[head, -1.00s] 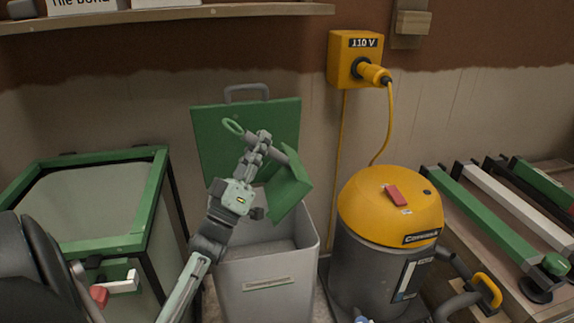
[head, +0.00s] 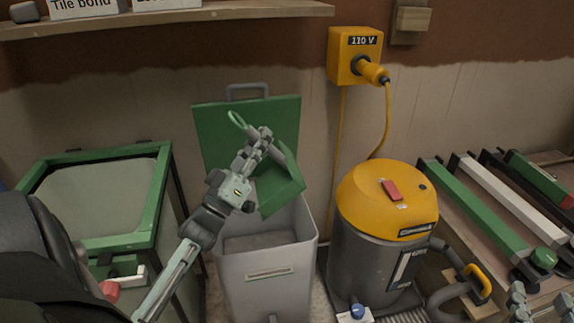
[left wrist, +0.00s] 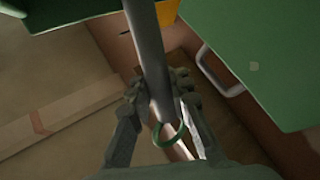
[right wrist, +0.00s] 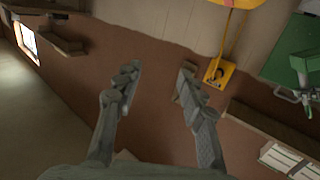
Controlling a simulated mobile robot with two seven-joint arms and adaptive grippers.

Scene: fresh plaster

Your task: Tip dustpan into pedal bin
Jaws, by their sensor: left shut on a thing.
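The dustpan (head: 280,188) has a green pan, a grey handle and a green ring at the handle's end. My left gripper (head: 260,141) is shut on the grey handle, which also shows between its fingers in the left wrist view (left wrist: 147,45). The pan hangs tilted above the opening of the grey pedal bin (head: 268,285). The bin's green lid (head: 218,125) stands open behind it and shows in the left wrist view (left wrist: 262,55). The pan's inside is hidden. My right gripper (right wrist: 155,85) is open and empty, away from the bin.
A yellow and grey vacuum (head: 385,205) stands close right of the bin. A green-framed box (head: 158,195) stands to the left. A yellow 110 V socket box (head: 352,55) with a cable is on the wall. Long clamps (head: 490,220) lie on a bench at the right.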

